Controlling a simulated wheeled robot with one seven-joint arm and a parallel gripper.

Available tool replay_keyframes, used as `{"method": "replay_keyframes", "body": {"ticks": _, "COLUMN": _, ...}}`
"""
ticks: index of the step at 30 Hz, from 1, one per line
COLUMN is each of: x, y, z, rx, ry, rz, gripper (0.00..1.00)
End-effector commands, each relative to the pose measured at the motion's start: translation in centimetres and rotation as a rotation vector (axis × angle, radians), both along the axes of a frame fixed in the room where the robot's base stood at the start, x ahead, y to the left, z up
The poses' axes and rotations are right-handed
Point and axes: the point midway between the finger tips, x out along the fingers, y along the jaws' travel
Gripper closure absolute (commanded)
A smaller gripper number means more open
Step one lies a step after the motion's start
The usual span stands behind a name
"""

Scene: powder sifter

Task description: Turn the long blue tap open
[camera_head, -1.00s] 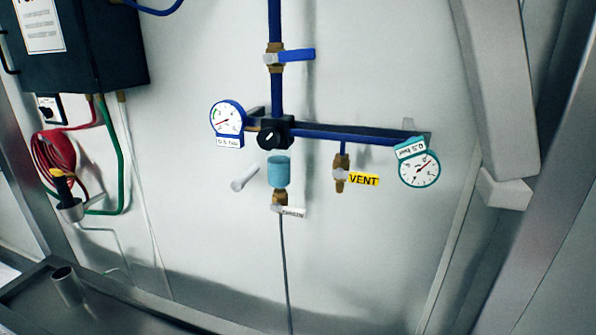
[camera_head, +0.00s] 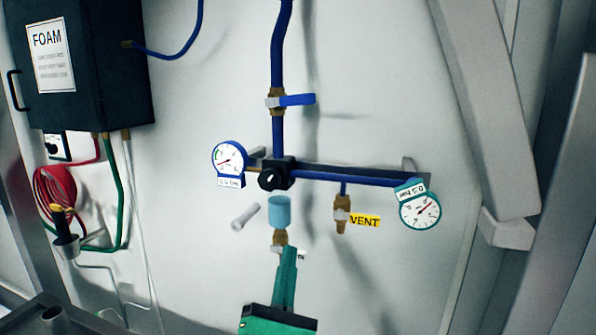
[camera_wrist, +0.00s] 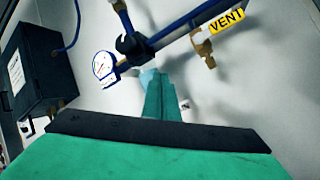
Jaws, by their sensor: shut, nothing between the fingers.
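The long blue tap (camera_head: 294,100) is a flat blue lever on a brass valve (camera_head: 273,100) in the upright blue pipe. In the head view the lever points right, crosswise to the pipe. My green gripper (camera_head: 290,250) has come in from the bottom of the head view, below the tap and just under the light-blue bowl (camera_head: 279,211). Its fingers are together and empty, pointing up. In the wrist view my gripper (camera_wrist: 162,78) points towards the pipework, and the tap is not in that view.
Below the tap are a black regulator (camera_head: 272,178), a blue-rimmed gauge (camera_head: 229,159), a teal-rimmed gauge (camera_head: 420,210) and a vent valve (camera_head: 341,213) with a yellow VENT tag (camera_head: 365,221). A black FOAM box (camera_head: 85,65) hangs at left. The wall right of the tap is clear.

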Motion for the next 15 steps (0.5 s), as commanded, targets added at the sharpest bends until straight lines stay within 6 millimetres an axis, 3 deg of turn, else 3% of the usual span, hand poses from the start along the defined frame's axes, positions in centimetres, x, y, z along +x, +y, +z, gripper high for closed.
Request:
{"method": "replay_keyframes", "body": {"ticks": 1, "x": 0.2, "y": -0.3, "z": 2.3, "rx": -0.080, "ry": -0.023, "rz": -0.052, "gripper": 1.00}}
{"method": "replay_keyframes", "body": {"ticks": 6, "x": 0.3, "y": -0.7, "z": 8.2, "rx": -0.339, "ry": -0.072, "rz": -0.249, "gripper": 1.00}}
{"method": "replay_keyframes", "body": {"ticks": 10, "x": 0.0, "y": -0.9, "z": 11.7, "rx": -0.495, "ry": -0.099, "rz": -0.385, "gripper": 1.00}}
{"method": "replay_keyframes", "body": {"ticks": 15, "x": -0.4, "y": -1.0, "z": 14.4, "rx": -0.617, "ry": -0.119, "rz": -0.501, "gripper": 1.00}}
